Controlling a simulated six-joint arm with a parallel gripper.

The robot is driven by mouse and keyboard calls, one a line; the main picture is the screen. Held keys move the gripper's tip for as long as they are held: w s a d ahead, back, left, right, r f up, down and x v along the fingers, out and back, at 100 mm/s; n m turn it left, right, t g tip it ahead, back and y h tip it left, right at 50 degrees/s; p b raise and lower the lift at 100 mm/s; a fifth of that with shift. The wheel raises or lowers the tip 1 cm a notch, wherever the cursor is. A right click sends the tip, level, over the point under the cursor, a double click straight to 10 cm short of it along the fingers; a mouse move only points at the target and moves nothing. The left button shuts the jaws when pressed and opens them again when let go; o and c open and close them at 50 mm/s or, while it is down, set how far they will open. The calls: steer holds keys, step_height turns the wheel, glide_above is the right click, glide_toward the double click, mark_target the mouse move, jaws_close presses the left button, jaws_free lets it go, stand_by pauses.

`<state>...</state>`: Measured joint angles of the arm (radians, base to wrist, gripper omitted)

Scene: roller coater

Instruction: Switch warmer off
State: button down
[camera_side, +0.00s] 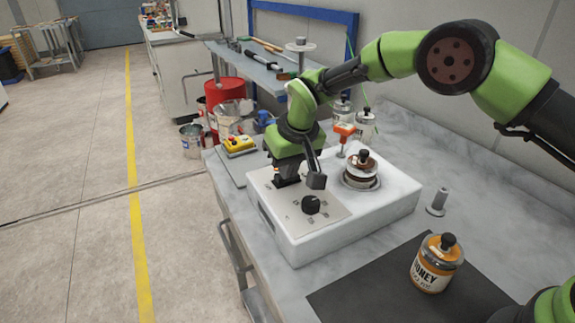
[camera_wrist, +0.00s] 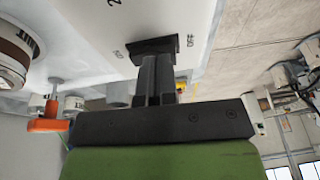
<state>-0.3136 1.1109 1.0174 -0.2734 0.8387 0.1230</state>
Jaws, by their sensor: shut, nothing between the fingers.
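The white warmer (camera_side: 300,245) stands on the bench with a panel bearing a black dial knob (camera_side: 311,204). My gripper (camera_side: 286,181) is over the panel's far left part, pointing down. In the wrist view my gripper (camera_wrist: 158,62) has its dark fingers together, with nothing seen between them. The fingertips are at a black switch (camera_wrist: 141,49), touching it or very close. Print beside the switch reads ON at its left and OFF at its right. The fingers cover part of the switch, so I cannot tell which way it is set.
A lidded jar (camera_side: 362,170) sits on the warmer's round plate, with an orange-headed tool (camera_side: 343,130) behind it. A honey jar (camera_side: 437,264) stands on a dark mat (camera_side: 375,290). A grey peg (camera_side: 438,202) and a yellow button box (camera_side: 239,144) flank the warmer.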

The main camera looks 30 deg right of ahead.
steer(key=shift+a+f+h, duration=0.2)
steer(key=shift+f+h, duration=0.15)
steer(key=shift+h, duration=0.35)
steer(key=shift+d, duration=0.1)
steer(key=shift+d, duration=0.9)
steer(key=shift+s, duration=0.1)
step_height(320, 180, up, 4)
steer(key=shift+d, duration=0.1)
steer(key=v, duration=1)
steer(key=shift+d+r, duration=0.25)
steer(key=shift+d, duration=0.35)
